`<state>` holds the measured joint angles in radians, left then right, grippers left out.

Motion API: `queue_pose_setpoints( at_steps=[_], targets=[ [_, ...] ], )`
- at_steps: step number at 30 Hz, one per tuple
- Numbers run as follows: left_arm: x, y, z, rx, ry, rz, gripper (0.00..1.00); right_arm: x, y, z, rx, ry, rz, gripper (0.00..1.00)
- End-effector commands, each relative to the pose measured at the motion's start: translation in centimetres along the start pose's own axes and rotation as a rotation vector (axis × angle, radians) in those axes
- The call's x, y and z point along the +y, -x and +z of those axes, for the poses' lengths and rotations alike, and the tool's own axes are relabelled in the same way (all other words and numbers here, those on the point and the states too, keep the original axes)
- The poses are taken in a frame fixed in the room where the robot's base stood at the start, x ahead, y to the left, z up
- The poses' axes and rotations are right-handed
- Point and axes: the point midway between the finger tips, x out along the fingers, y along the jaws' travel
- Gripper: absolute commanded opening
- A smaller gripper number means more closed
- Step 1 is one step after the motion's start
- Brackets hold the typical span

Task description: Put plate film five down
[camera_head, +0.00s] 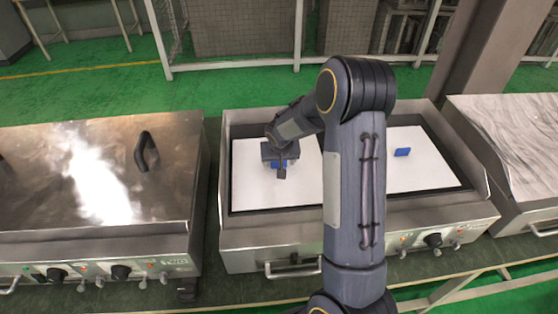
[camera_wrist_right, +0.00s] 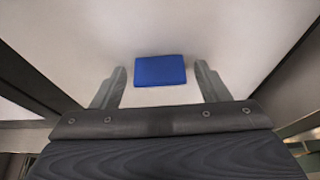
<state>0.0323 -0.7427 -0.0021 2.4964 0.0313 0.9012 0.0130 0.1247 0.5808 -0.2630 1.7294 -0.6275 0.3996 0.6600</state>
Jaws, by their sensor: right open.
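A white plate film (camera_head: 250,185) lies flat in the left part of the open heating unit's recess (camera_head: 229,140). A small blue block (camera_head: 278,164) is on it, partly hidden by my right gripper (camera_head: 280,170). The right wrist view shows the blue block (camera_wrist_right: 160,70) between and just beyond the two fingers of my right gripper (camera_wrist_right: 160,82). The fingers are open, with gaps on both sides of the block. A second white plate film (camera_head: 425,172) lies in the right part of the recess, with its own blue block (camera_head: 402,152). My left gripper is not in view.
A closed steel unit (camera_head: 60,170) with a black handle stands at the left. Another steel unit (camera_head: 520,135) stands at the right. The open unit's raised side walls and front panel with knobs (camera_head: 432,240) border the recess. Green floor and a white railing lie behind.

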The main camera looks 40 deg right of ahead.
Motion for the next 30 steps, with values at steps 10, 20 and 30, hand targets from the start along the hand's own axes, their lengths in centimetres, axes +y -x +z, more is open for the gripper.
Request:
queue_pose_setpoints(
  at_steps=[10, 20, 30],
  targets=[
    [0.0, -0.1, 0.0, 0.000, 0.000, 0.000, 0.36, -0.1, 5.5, -0.2, 0.006, -0.001, -0.003, 0.69],
    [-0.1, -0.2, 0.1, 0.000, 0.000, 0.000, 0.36, -0.1, 11.2, -0.1, 0.002, 0.000, -0.002, 0.69],
    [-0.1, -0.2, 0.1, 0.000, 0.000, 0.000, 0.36, 0.2, 18.3, 5.0, -0.029, 0.010, -0.140, 0.69]
  ],
)
